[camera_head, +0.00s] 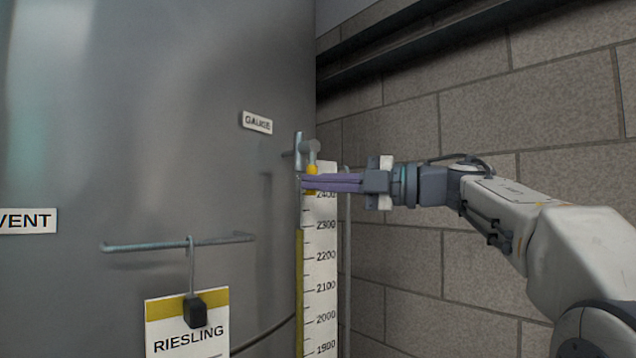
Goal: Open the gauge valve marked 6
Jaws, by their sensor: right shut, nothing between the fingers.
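A grey steel tank fills the left of the head view, with a small GAUGE plate (257,122) on it. Right of the plate is a gauge valve (309,148) with a metal body and a yellow part (312,169) below it. No number 6 is readable on it. My right gripper (304,182) comes in from the right. Its purple fingers are shut with nothing between them. The fingertips are just below the yellow part, in front of the top of the scale; whether they touch the valve I cannot tell. My left gripper is not in view.
A white level scale (321,270) with a yellow strip runs down the tank's edge. A RIESLING sign (187,322) hangs from a rail (140,247) on the tank. A block wall (400,260) stands behind my right arm.

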